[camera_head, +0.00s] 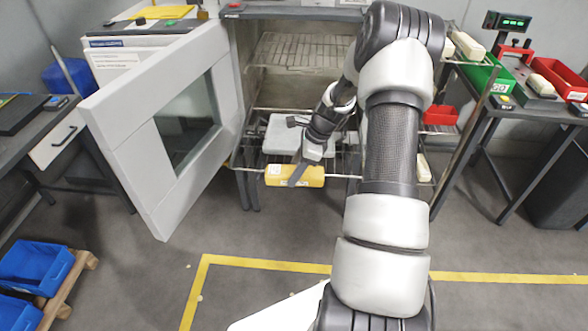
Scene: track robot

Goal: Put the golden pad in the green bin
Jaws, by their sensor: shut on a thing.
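The golden pad (312,176) is a yellow block with a small white label, at the front of the wire racks of an open cabinet. My gripper (299,174) reaches down to it from above and is shut on it. One dark finger shows across the pad's front face; the other finger is hidden. I cannot tell whether the pad still touches the rack. The green bin (484,78) stands on the bench at the right, with a white label on its front.
The cabinet door (141,122) stands wide open to the left. A grey block (281,135) lies on a rack behind the pad. Red bins (560,78) and a scale with a green display (512,22) are near the green bin. Blue crates (36,266) sit at lower left. Floor in front is clear.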

